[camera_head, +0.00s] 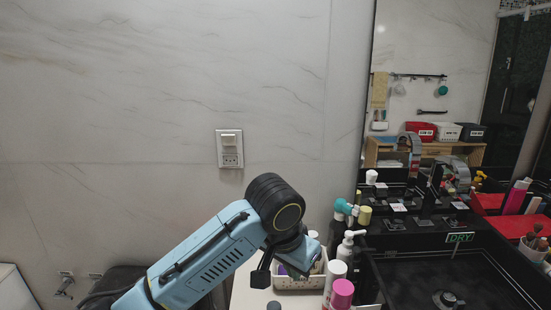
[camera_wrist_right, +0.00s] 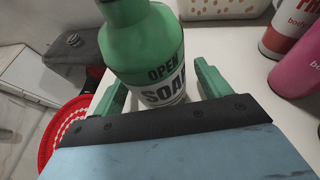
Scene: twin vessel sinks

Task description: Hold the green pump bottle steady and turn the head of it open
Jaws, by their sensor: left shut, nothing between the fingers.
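The right gripper does not show in the head view, and I cannot make out the green bottle there. My left gripper (camera_head: 293,271) is shut and empty, pointing down over the white basket in the head view.
A white dotted basket (camera_head: 312,283) stands behind the bottle. A pink-capped bottle (camera_head: 342,293) and a white-capped bottle (camera_head: 334,270) stand right of it. A black sink (camera_head: 450,285) lies further right. A red basket (camera_wrist_right: 62,128) is at the left in the wrist view.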

